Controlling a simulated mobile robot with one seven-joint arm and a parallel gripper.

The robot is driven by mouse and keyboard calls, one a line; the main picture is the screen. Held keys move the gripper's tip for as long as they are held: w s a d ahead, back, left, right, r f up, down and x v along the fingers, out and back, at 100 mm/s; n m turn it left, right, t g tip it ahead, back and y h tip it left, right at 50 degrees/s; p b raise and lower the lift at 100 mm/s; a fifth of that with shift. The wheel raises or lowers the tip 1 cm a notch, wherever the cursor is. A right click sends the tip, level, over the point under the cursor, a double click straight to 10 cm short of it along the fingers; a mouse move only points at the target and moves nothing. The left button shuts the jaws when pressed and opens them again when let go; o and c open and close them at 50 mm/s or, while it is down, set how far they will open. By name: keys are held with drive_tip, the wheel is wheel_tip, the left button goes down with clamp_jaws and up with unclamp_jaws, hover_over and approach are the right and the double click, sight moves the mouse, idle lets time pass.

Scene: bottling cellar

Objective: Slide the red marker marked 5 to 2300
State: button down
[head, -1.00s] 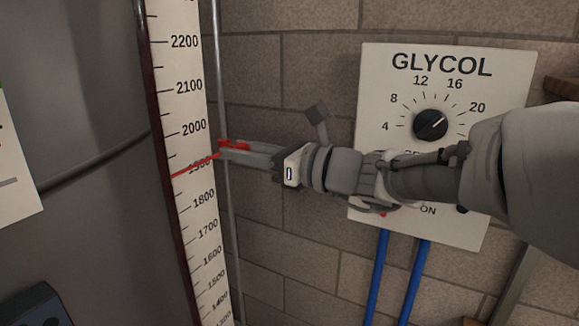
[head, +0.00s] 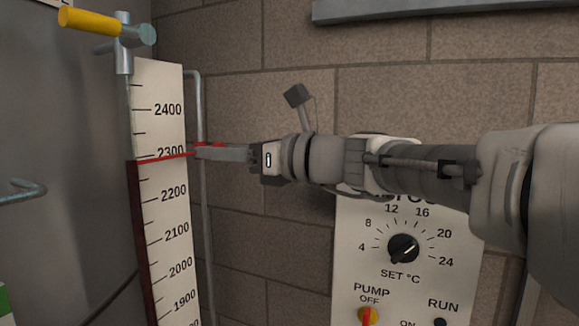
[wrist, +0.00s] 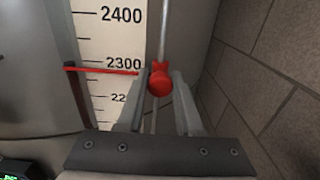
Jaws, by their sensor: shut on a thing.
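The red marker (head: 168,156) has a thin pointer lying across the white scale (head: 165,85), at or just below the printed 2300. In the wrist view its red knob (wrist: 160,82) sits on a thin vertical rod, between the fingers of my gripper (wrist: 160,88). My gripper (head: 205,151) is shut on the marker just right of the scale. The fingers hide part of the marker in the head view. The number 5 cannot be read.
Left of the scale, a dark red column (head: 146,240) reaches about the pointer's height. A yellow-handled valve (head: 90,22) stands above. A glycol panel (head: 360,225) with a black dial hangs below my arm on the brick wall. A grey tank fills the left.

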drive_tip(key=shift+r, duration=0.15)
drive_tip(key=c, duration=0.6)
unclamp_jaws()
drive_tip(key=b+v, duration=0.3)
drive_tip(key=v, duration=1.4)
drive_tip(key=shift+s+d+b, duration=0.15)
drive_tip(key=shift+d+b, duration=0.05)
drive_tip(key=shift+b, duration=0.2)
